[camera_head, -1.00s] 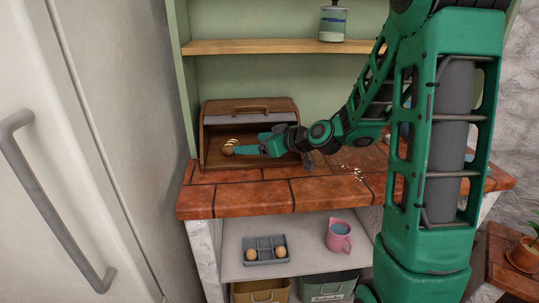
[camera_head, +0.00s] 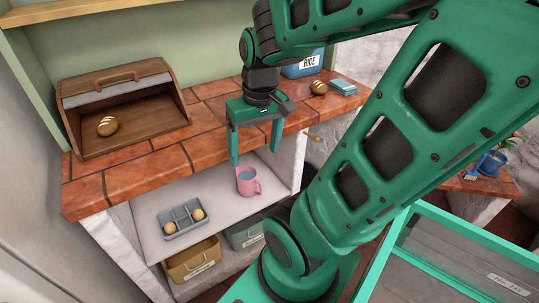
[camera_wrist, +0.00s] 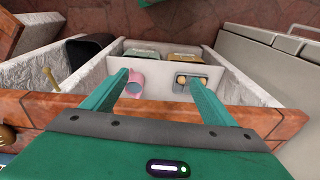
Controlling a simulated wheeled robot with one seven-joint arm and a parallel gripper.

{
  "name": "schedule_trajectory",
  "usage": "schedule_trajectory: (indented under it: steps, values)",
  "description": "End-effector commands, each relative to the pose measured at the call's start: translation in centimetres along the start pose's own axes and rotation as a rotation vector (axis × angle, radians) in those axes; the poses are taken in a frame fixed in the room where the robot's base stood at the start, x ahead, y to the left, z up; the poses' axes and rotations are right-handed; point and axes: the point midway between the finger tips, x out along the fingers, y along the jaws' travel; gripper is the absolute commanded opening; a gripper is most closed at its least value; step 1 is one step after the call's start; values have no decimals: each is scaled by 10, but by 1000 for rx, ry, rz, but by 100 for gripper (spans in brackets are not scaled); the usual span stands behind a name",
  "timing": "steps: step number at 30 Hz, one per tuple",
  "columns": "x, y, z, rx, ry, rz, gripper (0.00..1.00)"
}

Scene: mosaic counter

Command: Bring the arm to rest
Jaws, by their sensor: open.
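My gripper (camera_head: 255,160) is open and empty, its two green fingers pointing down in front of the tiled counter's (camera_head: 208,125) front edge. In the wrist view the fingers (camera_wrist: 160,95) are spread apart with nothing between them that they touch. The lower shelf with the pink mug (camera_head: 247,181) shows beyond them. The wooden bread box (camera_head: 128,112) stands open on the counter at the left, with a striped bread roll (camera_head: 107,126) inside. The gripper is clear of the box, to its right.
A second roll (camera_head: 319,87), a blue rice container (camera_head: 303,66) and folded blue cloths (camera_head: 343,87) sit at the counter's right. A grey divided tray (camera_head: 180,222) with round items is on the shelf above two bins. A teal-rimmed glass-like surface (camera_head: 470,240) is at lower right.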

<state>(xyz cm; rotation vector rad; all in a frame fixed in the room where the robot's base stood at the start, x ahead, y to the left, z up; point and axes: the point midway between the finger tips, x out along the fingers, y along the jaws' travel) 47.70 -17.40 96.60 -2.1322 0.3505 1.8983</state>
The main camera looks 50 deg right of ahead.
Motion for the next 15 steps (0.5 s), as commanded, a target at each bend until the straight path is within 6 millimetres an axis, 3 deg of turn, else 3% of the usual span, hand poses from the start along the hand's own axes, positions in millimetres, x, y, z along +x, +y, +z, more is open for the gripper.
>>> schedule_trajectory:
  steps: [3,6,15]
  values:
    - [-10,16,36,128,-72,27,79]
    - [-14,18,52,184,-106,38,79]
    - [-15,20,55,198,-116,41,79]
